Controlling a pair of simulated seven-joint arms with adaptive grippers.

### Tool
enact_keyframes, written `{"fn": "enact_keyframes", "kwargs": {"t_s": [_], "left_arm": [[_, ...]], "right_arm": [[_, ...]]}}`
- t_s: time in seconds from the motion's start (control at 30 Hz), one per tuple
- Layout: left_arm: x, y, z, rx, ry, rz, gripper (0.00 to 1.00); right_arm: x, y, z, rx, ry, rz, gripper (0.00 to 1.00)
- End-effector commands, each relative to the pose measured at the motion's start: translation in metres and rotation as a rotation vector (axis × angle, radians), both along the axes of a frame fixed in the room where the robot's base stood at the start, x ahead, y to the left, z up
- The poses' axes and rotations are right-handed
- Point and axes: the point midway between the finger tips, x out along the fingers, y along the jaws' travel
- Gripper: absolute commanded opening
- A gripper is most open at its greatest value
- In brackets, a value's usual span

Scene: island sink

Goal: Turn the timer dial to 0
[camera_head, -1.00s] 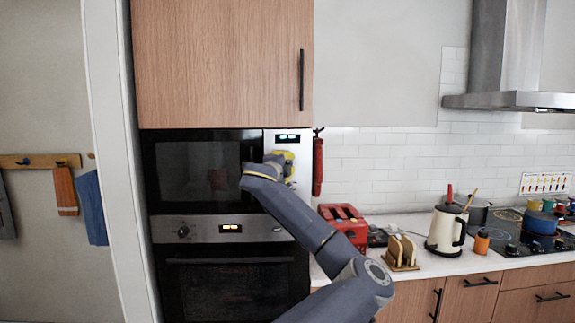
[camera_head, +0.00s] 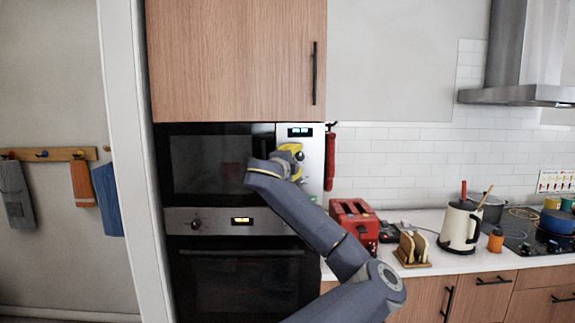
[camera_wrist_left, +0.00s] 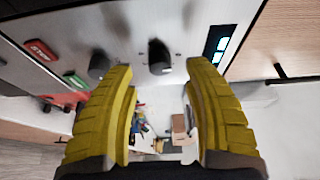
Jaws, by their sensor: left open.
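The microwave's steel control panel (camera_head: 315,170) stands upright with a lit display (camera_head: 300,132) at its top. In the left wrist view the panel shows turned sideways, with a black dial (camera_wrist_left: 159,57) and a dark grey dial (camera_wrist_left: 98,65). I cannot read which one is the timer dial or any scale marks. My left gripper (camera_wrist_left: 160,70) is open, its yellow fingertips on either side of the black dial in that view; contact cannot be told. In the head view the left gripper (camera_head: 294,153) is at the panel below the display and hides the dials. My right gripper is not in view.
A red button (camera_wrist_left: 40,50) and a green button (camera_wrist_left: 75,79) lie beyond the grey dial. An oven (camera_head: 240,275) is below the microwave, a wooden cabinet (camera_head: 230,60) above. A red toaster (camera_head: 354,220) and a kettle (camera_head: 460,228) stand on the counter at right.

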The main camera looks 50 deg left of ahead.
Motion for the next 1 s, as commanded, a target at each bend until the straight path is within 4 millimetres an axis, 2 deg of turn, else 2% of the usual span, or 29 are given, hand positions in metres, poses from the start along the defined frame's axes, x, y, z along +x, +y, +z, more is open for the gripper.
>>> {"fn": "enact_keyframes", "kwargs": {"t_s": [0.2, 0.43, 0.67, 1.0], "left_arm": [[-0.034, -0.02, 0.0, 0.002, -0.001, 0.004, 0.51], [-0.059, -0.034, 0.0, 0.001, 0.0, 0.004, 0.51], [-0.069, -0.041, 0.0, 0.001, -0.001, 0.001, 0.51], [-0.07, -0.042, 0.0, 0.001, -0.001, 0.001, 0.51]], "right_arm": [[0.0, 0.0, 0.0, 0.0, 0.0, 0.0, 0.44], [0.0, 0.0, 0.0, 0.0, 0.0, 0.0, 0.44], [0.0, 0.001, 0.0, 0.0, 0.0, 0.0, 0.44], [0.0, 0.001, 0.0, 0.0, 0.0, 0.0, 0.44]]}}
